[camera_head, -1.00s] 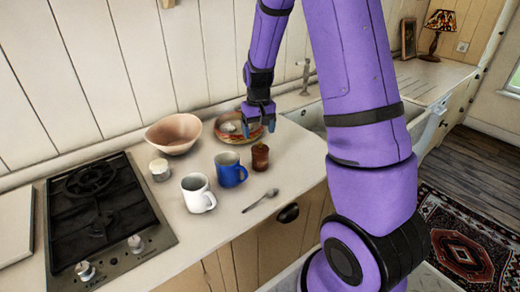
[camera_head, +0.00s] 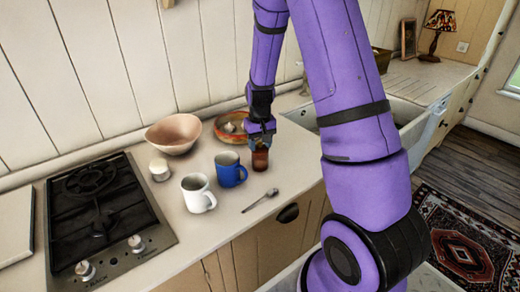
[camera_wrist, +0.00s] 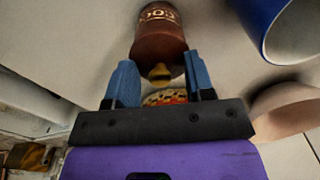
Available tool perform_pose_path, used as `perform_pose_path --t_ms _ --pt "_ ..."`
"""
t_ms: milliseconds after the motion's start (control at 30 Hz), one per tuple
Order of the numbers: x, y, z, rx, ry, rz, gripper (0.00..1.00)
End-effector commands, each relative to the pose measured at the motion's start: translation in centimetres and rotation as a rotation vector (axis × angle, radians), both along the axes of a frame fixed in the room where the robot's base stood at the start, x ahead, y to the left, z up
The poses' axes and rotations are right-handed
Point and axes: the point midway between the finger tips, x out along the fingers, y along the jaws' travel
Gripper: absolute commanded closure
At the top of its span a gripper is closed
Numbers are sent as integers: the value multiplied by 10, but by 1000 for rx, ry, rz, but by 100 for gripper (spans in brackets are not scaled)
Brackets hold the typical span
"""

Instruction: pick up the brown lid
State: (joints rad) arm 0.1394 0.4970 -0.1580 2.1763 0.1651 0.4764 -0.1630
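A small brown jar (camera_head: 260,161) stands on the counter to the right of the blue mug. In the wrist view, the jar (camera_wrist: 158,18) has pale lettering, and its brown lid (camera_wrist: 157,52) with a yellowish knob faces my gripper. My gripper (camera_head: 261,142) is just above the jar in the head view and hides the lid there. In the wrist view, my gripper (camera_wrist: 161,80) is open, with one blue fingertip on each side of the lid's knob. I cannot tell whether the fingers touch the lid.
A blue mug (camera_head: 230,172), a white mug (camera_head: 196,196) and a spoon (camera_head: 259,201) are near the jar. A patterned bowl (camera_head: 222,135) is behind it, with a pink bowl (camera_head: 173,134) and a white jar (camera_head: 159,169) further left. A stove (camera_head: 105,220) is at left.

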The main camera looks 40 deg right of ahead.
Motion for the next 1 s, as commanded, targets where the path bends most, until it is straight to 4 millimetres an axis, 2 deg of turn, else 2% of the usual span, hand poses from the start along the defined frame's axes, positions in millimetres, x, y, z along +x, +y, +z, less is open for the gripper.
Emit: perform_pose_path --t_ms 33,100,167,633,700,967,1000 --pt "-1 0 -1 1 3 0 73" --pt "-1 0 -2 1 4 0 85" --pt "-2 0 -2 1 5 0 88" --pt "-3 1 -1 3 11 0 89" --pt "-3 1 3 3 11 0 100" --pt "-1 0 35 1 3 0 100" --pt "-11 0 35 2 6 -2 100"
